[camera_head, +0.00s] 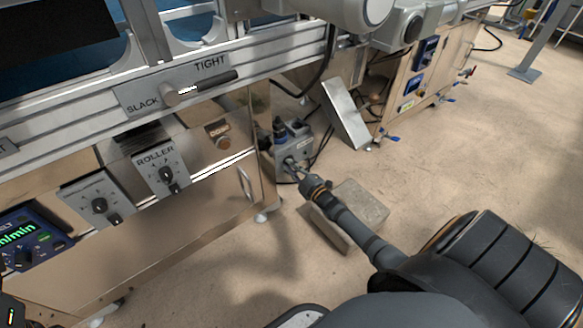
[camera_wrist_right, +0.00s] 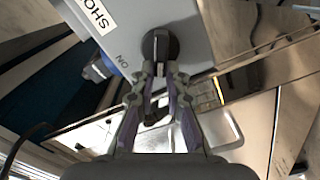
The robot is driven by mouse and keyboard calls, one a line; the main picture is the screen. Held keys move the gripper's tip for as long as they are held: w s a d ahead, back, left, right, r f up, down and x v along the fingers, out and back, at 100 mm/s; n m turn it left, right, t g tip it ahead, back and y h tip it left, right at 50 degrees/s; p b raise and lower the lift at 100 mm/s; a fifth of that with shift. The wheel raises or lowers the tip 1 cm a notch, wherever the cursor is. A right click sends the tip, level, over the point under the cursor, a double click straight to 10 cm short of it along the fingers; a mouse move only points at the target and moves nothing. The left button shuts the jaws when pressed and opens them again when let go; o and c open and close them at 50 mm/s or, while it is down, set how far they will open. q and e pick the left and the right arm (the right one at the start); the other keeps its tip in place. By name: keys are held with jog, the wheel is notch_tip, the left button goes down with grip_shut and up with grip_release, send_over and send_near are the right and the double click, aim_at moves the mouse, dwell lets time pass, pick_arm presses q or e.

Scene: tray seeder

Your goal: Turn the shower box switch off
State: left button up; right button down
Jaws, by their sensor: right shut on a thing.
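The shower box (camera_head: 296,148) is a small grey box low beside the end of the steel machine. In the right wrist view the box (camera_wrist_right: 190,22) fills the top, with a partly cut-off label and the word ON beside a round black switch knob (camera_wrist_right: 160,42). My right gripper (camera_head: 290,163) reaches the box face. Its fingers (camera_wrist_right: 160,70) are closed together on the lower part of the knob, hiding part of it. No OFF mark can be read. I cannot make out my left gripper in these views.
The machine front has a ROLLER dial (camera_head: 167,173), another dial (camera_head: 99,205), and a SLACK/TIGHT lever (camera_head: 205,88). A flat grey block (camera_head: 360,205) lies on the floor under my right arm. A tilted metal plate (camera_head: 345,113) stands right of the box. Open floor lies right.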

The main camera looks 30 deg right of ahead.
jog(key=c, duration=1.4)
grip_release()
jog(key=shift+o, duration=0.2)
jog(key=s, duration=1.2)
jog(key=shift+d, duration=0.45)
